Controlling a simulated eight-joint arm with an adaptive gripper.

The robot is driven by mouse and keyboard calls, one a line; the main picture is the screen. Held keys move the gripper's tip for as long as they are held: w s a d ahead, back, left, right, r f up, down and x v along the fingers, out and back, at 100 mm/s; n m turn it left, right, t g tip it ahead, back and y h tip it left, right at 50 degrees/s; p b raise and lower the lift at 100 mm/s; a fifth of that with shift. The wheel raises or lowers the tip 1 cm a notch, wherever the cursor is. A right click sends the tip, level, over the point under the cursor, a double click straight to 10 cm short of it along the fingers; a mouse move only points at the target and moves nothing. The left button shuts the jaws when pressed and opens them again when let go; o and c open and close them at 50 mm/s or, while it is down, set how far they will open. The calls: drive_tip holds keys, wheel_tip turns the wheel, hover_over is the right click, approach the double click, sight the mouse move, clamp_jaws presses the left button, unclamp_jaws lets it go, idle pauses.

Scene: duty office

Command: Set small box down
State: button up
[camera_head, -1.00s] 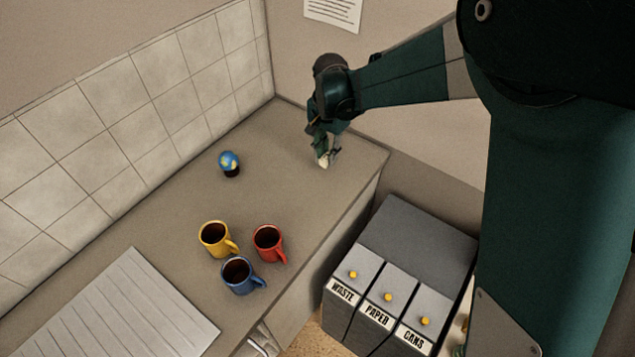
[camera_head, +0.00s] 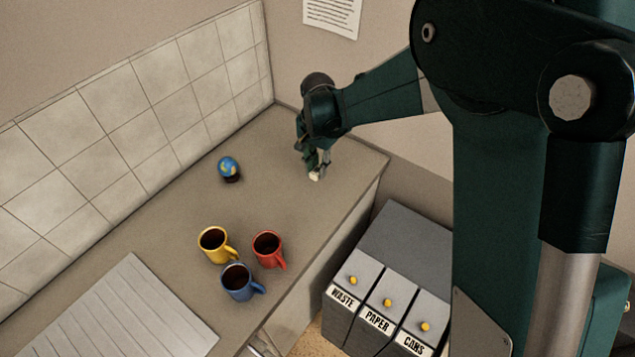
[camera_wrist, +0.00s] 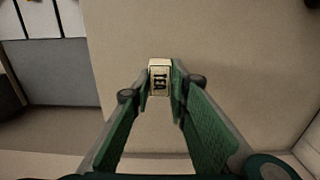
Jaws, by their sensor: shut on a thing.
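The small box (camera_wrist: 159,79) is cream-coloured with dark lettering. In the wrist view it sits between the two green fingers of my gripper (camera_wrist: 160,84), which are shut on it. In the head view the box (camera_head: 315,176) shows as a small pale spot under the fingertips of my gripper (camera_head: 318,165). It is over the far right part of the grey counter (camera_head: 270,150). I cannot tell whether the box touches the counter.
A small globe (camera_head: 229,168) stands left of my gripper. A yellow mug (camera_head: 213,245), a red mug (camera_head: 268,249) and a blue mug (camera_head: 238,282) stand nearer. Labelled bins (camera_head: 385,290) are beyond the counter's right edge. Bare counter surrounds the gripper.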

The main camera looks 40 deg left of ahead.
sight(318, 169)
drive_tip(key=shift+f, duration=1.5)
drive_tip(key=shift+f, duration=1.85)
drive_tip(key=shift+f, duration=0.2)
drive_tip(key=o, duration=0.8)
drive_tip(key=shift+r, duration=0.15)
wheel_tip(318, 169, up, 12)
drive_tip(key=shift+r, duration=0.1)
